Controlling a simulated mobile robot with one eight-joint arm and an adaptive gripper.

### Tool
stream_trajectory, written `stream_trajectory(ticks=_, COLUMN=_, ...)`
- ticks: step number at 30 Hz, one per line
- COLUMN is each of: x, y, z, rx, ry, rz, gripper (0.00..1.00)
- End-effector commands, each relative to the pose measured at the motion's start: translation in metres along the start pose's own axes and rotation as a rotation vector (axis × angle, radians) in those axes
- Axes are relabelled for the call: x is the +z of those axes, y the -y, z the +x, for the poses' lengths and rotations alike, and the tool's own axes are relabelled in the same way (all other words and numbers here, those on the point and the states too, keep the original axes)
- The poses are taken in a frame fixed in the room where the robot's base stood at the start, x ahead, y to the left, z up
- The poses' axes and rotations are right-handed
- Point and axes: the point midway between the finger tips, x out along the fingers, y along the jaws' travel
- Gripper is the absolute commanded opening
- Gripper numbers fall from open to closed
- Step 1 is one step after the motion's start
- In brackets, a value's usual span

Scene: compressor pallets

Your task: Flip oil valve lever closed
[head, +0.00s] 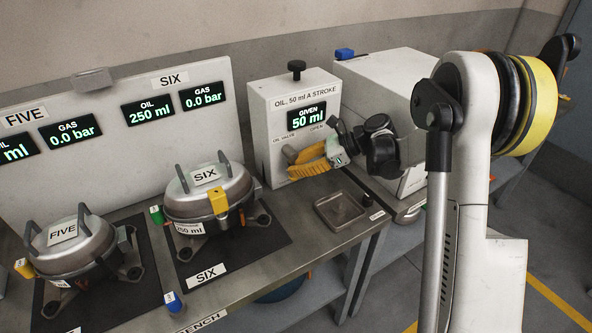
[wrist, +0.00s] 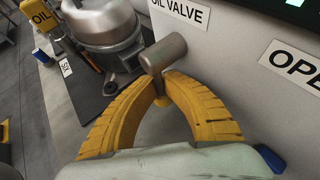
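The oil valve lever shows as a grey rounded handle (head: 290,153) on the front of the white oil dispenser (head: 262,110). It lies under the OIL VALVE label, to the left of the OPEN label (head: 317,128). In the wrist view the lever's grey cylinder end (wrist: 165,53) sticks out just past my fingertips. My gripper (head: 302,160) has yellow curved fingers, and it also shows in the wrist view (wrist: 158,84). Its tips are close together with the lever's thin stem between them. The lever's pivot is mostly hidden by the fingers.
The dispenser's display (head: 308,115) reads GIVEN 50 ml. A shallow metal tray (head: 325,222) lies on the bench below. Compressor SIX (head: 207,190) stands left of the dispenser, with compressor FIVE (head: 82,245) farther left. A grey-white box (head: 390,85) stands behind my gripper.

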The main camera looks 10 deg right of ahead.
Motion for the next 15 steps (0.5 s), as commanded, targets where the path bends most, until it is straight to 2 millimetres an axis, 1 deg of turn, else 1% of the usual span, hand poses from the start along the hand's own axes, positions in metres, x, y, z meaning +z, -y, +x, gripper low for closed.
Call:
stream_trajectory(ticks=6, x=0.0000, y=-0.0014, z=0.0024, rx=0.014, ry=0.041, rz=0.024, gripper=0.00)
stream_trajectory(ticks=15, x=0.0009, y=-0.0018, z=0.0026, rx=0.017, ry=0.050, rz=0.030, gripper=0.00)
